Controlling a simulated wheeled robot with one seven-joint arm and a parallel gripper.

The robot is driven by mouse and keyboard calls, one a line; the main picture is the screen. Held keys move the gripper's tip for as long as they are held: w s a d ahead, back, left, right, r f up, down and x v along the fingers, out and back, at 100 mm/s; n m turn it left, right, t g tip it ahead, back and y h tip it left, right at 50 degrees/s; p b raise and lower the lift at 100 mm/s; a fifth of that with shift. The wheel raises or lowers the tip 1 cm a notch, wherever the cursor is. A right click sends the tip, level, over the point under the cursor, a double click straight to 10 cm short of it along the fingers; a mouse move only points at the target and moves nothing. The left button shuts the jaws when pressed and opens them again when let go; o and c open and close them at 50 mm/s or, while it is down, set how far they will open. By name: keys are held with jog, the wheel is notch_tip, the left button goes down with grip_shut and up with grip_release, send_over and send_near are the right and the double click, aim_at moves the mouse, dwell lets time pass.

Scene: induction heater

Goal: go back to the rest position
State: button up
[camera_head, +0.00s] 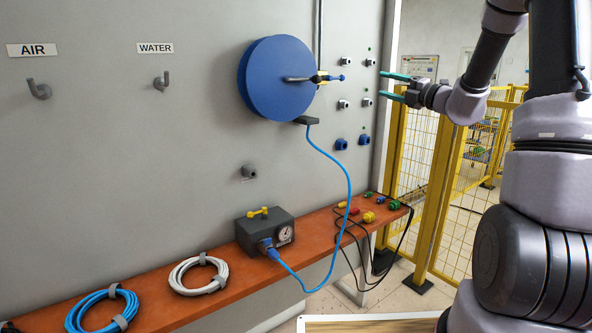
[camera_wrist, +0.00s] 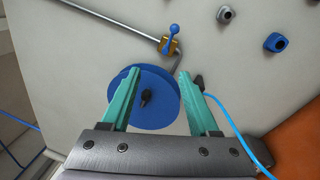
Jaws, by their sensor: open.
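My gripper (camera_head: 396,87) has two teal fingers and is at the upper right in the head view. It is open and empty, and its fingers point left toward the panel. In the wrist view my gripper (camera_wrist: 156,84) shows its fingers spread, with the blue disc (camera_wrist: 152,118) seen between and beyond them. The blue disc (camera_head: 262,80) is on the grey wall panel, left of my gripper and apart from it. A pipe with a brass valve and blue handle (camera_wrist: 170,42) also shows ahead in the wrist view.
An orange bench (camera_head: 210,304) runs below the panel (camera_head: 110,130). It bears a grey gauge box (camera_head: 265,232), a white hose coil (camera_head: 198,275) and a blue hose coil (camera_head: 103,310). A blue hose (camera_head: 349,190) hangs from the panel to the box. Yellow fencing (camera_head: 440,190) stands at right.

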jog(key=s+a+n+g+h, duration=0.1)
jog(key=s+a+n+g, duration=0.45)
jog(key=s+n, duration=0.5)
jog(key=s+a+n+g+h, duration=0.1)
jog(key=s+a+n+g, duration=0.45)
jog(key=s+n, duration=0.5)
jog(key=s+d+f+n+t+h, duration=0.1)
jog(key=s+d+n+h, duration=0.3)
jog(key=s+n, duration=0.3)
jog(key=s+d+f+n+t+h, duration=0.1)
jog(key=s+d+n+t+h, duration=0.1)
jog(key=s+d+n+h, duration=0.2)
jog(key=s+n, duration=0.3)
jog(key=n, duration=0.3)
jog(key=shift+d+n+h, duration=0.25)
jog(key=shift+n+h, duration=0.05)
jog(key=shift+h, duration=0.1)
jog(key=shift+s, duration=0.1)
